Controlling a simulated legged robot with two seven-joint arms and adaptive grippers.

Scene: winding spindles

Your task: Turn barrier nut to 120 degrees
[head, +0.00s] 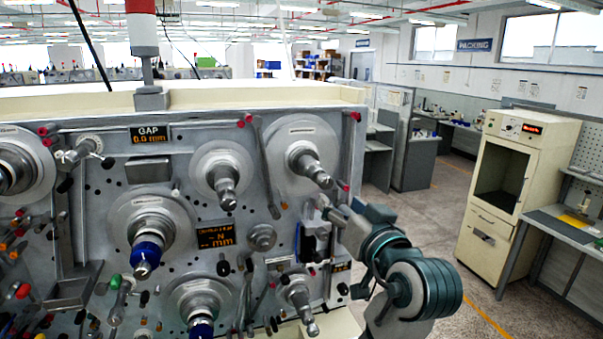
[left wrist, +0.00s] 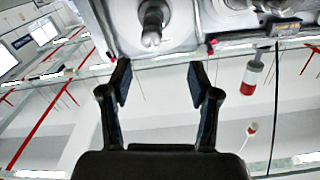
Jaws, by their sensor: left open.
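The grey winding machine panel (head: 180,175) fills the left half of the head view, with several spindles, knobs and round fittings. I cannot tell which fitting is the barrier nut. A round hub (head: 262,237) sits right of the centre display. My left gripper (head: 326,208) is at the panel's right side, below the upper right spindle (head: 310,165); its fingers are small and partly hidden there. In the left wrist view the left gripper (left wrist: 160,80) is open with nothing between its fingers. A spindle (left wrist: 151,25) shows beyond its fingertips. My right gripper is not in view.
A GAP display (head: 150,135) reads 0.0 mm. A red and white beacon (head: 141,30) stands on the machine top; it also shows upside down in the left wrist view (left wrist: 251,76). A cream cabinet (head: 505,180) stands at right. Floor (head: 440,225) between is clear.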

